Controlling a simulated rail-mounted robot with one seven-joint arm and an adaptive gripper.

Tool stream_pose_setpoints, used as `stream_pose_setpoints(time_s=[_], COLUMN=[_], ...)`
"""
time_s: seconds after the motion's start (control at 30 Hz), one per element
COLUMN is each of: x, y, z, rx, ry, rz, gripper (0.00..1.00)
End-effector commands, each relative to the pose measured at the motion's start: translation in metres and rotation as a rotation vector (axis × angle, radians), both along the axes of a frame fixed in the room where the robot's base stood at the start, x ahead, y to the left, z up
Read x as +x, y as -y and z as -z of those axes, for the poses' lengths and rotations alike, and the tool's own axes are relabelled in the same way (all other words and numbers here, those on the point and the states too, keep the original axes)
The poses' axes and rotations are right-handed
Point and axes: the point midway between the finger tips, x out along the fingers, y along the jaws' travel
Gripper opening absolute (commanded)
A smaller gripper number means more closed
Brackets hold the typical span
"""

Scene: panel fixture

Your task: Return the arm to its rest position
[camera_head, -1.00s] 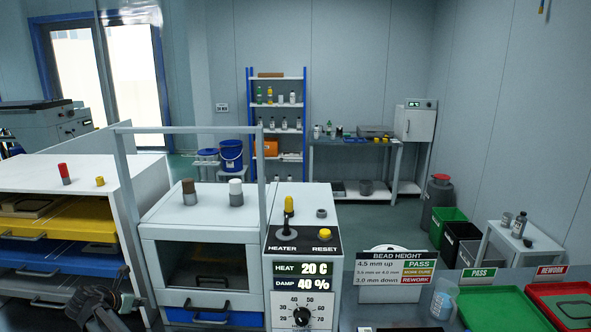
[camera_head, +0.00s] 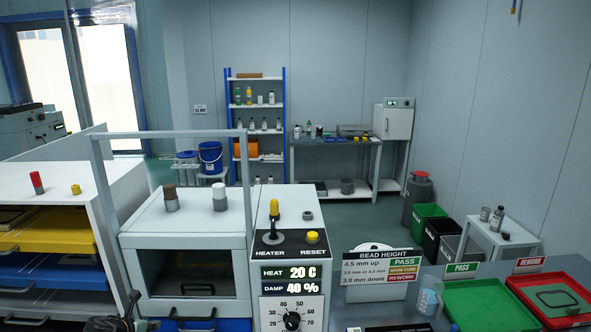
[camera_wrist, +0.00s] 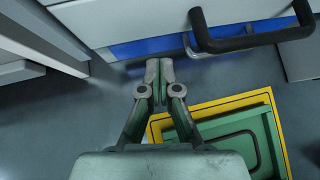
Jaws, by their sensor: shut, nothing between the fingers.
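My gripper (camera_wrist: 160,75) points down in the wrist view, its two fingers together with nothing between them. It hangs in front of a cabinet with a dark bar handle (camera_wrist: 250,38) and a blue drawer front (camera_wrist: 135,47); no contact shows. In the head view only part of my gripper (camera_head: 117,322) shows at the bottom left edge, in front of the white cabinet with the glass-fronted chamber (camera_head: 190,272).
A green tray with a yellow border (camera_wrist: 268,97) lies below my gripper in the wrist view. The control box (camera_head: 290,260) stands right of the chamber. A green tray (camera_head: 488,305) and a red tray (camera_head: 522,283) lie on the right bench. A drawer unit (camera_head: 60,238) stands left.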

Motion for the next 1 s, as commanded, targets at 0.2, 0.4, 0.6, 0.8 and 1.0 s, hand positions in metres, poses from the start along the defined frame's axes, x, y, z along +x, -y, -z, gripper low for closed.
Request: stream_pose_setpoints(time_s=[0.2,0.4,0.6,0.8,1.0], x=[-0.009,-0.014,-0.021,-0.029,-0.036], y=[0.023,0.047,0.070,0.094,0.116], z=[0.018,0.032,0.046,0.060,0.072], rx=[-0.004,-0.002,0.000,0.001,0.002], ry=[-0.018,-0.044,-0.068,-0.093,-0.118], rz=[0.020,0.053,0.087,0.121,0.154], gripper=[0.00,0.00,0.00,0.00,0.00])
